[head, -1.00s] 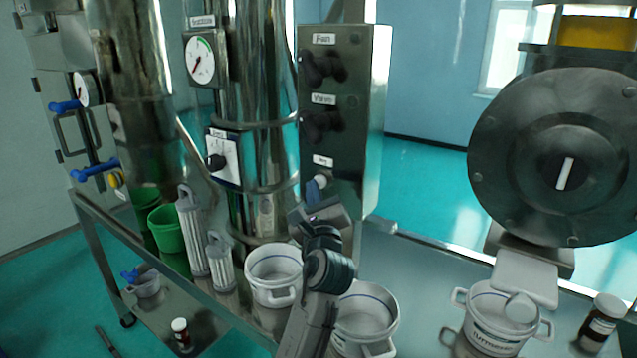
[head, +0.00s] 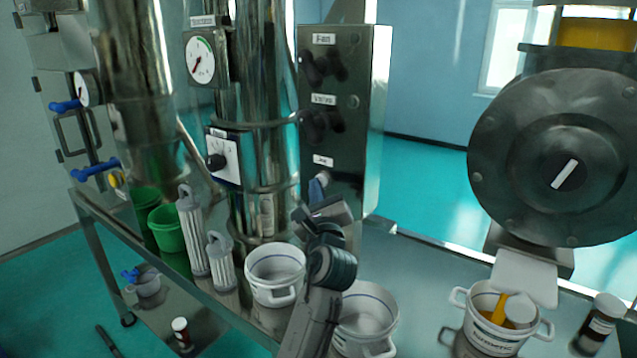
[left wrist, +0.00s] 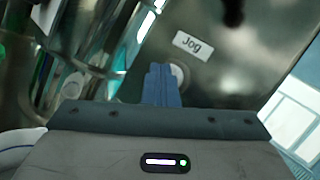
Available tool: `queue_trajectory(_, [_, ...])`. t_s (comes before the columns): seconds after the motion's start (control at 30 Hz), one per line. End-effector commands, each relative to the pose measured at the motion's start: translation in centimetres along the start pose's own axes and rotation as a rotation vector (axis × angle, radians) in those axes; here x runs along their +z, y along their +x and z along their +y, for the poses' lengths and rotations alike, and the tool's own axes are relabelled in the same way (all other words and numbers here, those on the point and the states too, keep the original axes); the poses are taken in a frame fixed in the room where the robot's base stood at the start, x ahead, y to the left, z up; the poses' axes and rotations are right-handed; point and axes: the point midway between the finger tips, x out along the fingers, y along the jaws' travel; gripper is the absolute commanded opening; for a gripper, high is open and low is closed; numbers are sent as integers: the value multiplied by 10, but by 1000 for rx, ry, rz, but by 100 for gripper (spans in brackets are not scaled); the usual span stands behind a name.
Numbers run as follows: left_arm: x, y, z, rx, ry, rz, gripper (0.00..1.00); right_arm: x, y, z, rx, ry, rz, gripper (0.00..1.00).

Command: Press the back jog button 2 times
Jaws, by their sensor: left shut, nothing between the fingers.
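The metal control box (head: 345,100) carries a label reading Jog (head: 322,161) at its lower part, which also shows in the left wrist view (left wrist: 193,45). Just below that label a pale round button (left wrist: 178,74) is partly hidden behind my fingers in the left wrist view. My left gripper (head: 318,186) is shut and empty, with its blue fingertips right in front of the button. They look very close to it or touching; I cannot tell whether it is pressed. My right gripper is out of view.
Several white tubs stand below my left arm, including one (head: 275,271) beside it. Two filter cartridges (head: 194,232) stand at left. A large dark drum (head: 557,145) at right is above a tub (head: 490,331) holding orange-yellow material. Fan and Vibro knobs sit above the Jog label.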

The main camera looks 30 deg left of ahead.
Motion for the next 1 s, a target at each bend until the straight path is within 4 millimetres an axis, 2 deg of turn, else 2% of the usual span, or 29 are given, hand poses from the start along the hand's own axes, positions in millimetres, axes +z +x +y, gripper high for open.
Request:
queue_trajectory(0.5, [9, -11, 8, 0, 0, 1, 0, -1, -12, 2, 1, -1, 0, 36])
queue_trajectory(0.87, [9, -13, 10, 0, 0, 0, 0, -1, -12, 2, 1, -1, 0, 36])
queue_trajectory(1.0, [15, -19, 14, 0, 1, 1, 0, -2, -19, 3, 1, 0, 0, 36])
